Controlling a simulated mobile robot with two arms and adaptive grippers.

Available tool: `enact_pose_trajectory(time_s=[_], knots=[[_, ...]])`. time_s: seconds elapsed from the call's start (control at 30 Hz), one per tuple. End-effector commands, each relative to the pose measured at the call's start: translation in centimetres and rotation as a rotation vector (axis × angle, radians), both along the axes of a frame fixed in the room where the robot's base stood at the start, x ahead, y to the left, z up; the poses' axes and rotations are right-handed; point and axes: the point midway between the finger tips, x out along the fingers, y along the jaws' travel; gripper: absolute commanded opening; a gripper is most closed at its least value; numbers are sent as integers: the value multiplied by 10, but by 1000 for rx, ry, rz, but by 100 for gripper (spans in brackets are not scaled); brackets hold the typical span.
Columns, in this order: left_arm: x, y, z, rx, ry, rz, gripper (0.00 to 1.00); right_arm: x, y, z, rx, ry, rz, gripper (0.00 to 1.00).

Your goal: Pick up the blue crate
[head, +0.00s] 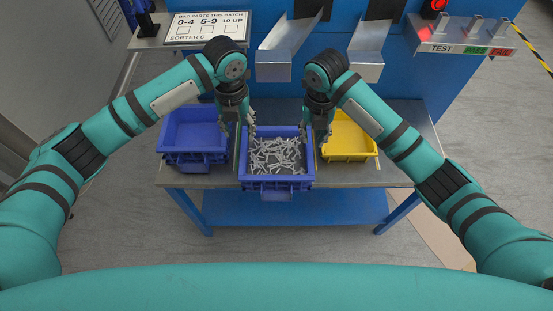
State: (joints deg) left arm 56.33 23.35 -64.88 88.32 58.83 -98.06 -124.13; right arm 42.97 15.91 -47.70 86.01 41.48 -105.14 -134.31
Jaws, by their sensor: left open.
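A blue crate (277,183) full of small grey parts (275,155) stands at the front edge of the metal table, in the middle of the head view. A second blue crate (194,155), which looks empty, stands to its left. My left gripper (239,134) is open and points down at the left side of the middle crate. My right gripper (318,137) points down at that crate's right side. I cannot tell whether its fingers are open, or whether either gripper touches the crate.
A yellow bin (347,157) stands close to the right of my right gripper. Two metal chutes (365,68) slope down behind the crates from a blue machine. A sign (206,29) is at the back left, and a test shelf (470,37) at the back right.

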Motion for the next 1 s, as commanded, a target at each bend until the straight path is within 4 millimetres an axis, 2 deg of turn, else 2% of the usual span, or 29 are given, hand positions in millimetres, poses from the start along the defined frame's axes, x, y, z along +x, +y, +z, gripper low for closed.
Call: enact_pose_trajectory(time_s=[0.03, 0.3, 0.6, 0.8, 1.0], knots=[[-1, 0, -12, 1, 4, 0, 44, -2, 0, -12, -1, 5, -1, 23], [-1, 0, -66, 1, 3, 0, 44, -1, 0, -66, -1, 5, -2, 23], [0, 0, -116, 1, 1, 1, 44, -1, 0, -115, 0, 2, -1, 23], [0, 0, -130, -1, 0, -1, 44, 0, 0, -130, 0, 0, -1, 23], [0, 0, -132, -1, -1, -1, 44, 0, 0, -132, -1, -1, 0, 23]])
